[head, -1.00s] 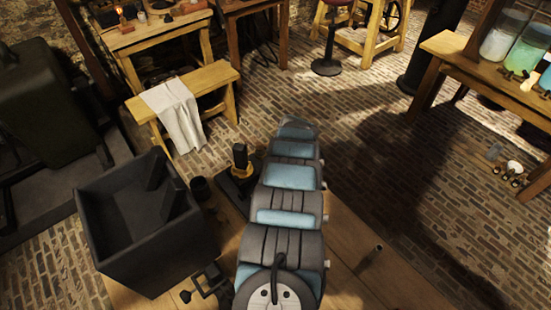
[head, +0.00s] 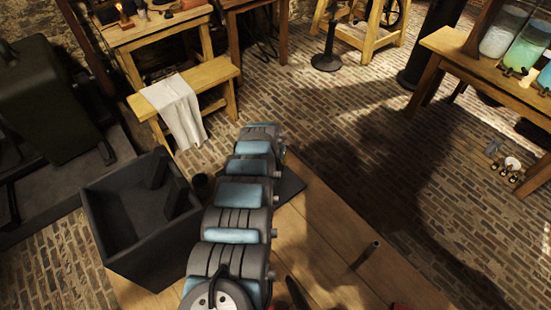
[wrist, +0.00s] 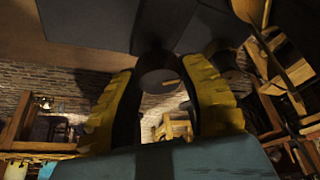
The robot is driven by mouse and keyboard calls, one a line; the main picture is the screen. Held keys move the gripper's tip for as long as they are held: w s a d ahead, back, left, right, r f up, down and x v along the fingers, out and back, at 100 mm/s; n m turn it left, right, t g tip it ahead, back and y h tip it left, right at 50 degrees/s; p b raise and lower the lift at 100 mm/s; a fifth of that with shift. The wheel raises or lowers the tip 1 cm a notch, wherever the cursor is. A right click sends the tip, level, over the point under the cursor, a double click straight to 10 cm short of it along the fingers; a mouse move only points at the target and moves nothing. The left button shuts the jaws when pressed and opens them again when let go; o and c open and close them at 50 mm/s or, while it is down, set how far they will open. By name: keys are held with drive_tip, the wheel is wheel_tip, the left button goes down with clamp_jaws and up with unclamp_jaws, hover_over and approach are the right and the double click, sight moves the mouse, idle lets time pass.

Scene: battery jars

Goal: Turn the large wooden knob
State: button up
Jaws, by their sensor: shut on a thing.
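In the wrist view, my gripper (wrist: 160,70) has its two yellow-padded fingers on either side of a dark, round-ended piece, which I take to be the knob (wrist: 160,82). The fingers are closed on it. Its wood colour hardly shows in the shade. In the head view, my arm hides both the gripper and the knob. Only part of the dark base plate (head: 291,186) shows to the right of the arm.
A dark open box (head: 112,225) stands left of my arm, with a small dark cup (head: 201,184) beside it. A short upright post (head: 367,255) stands on the wooden tabletop (head: 335,235) at right. A bench with a white cloth (head: 178,112) is beyond.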

drive_tip(key=shift+f+m+h+b, duration=0.2)
drive_tip(key=shift+m+b, duration=0.35)
drive_tip(key=shift+b, duration=0.1)
drive_tip(key=shift+f+m+h+b, duration=0.15)
drive_tip(key=shift+m+h+b, duration=0.05)
drive_tip(key=shift+m+b, duration=0.4)
drive_tip(key=m+g+b, duration=0.1)
drive_tip(key=m+b, duration=0.1)
drive_tip(key=b, duration=0.3)
drive_tip(key=shift+m+h+b, duration=0.35)
drive_tip(key=shift+h, duration=0.05)
drive_tip(key=shift+b, duration=0.35)
drive_tip(key=shift+r+m+b, duration=0.3)
drive_tip(key=shift+m+b, duration=0.3)
drive_tip(key=shift+b, duration=0.2)
drive_tip(key=o, duration=1.2)
drive_tip(key=shift+r+g, duration=0.1)
drive_tip(key=shift+g, duration=0.2)
drive_tip(key=v, duration=1.1)
drive_tip(key=shift+s+a+r, duration=0.25)
drive_tip(key=shift+a+r, duration=0.05)
drive_tip(key=shift+a, duration=0.05)
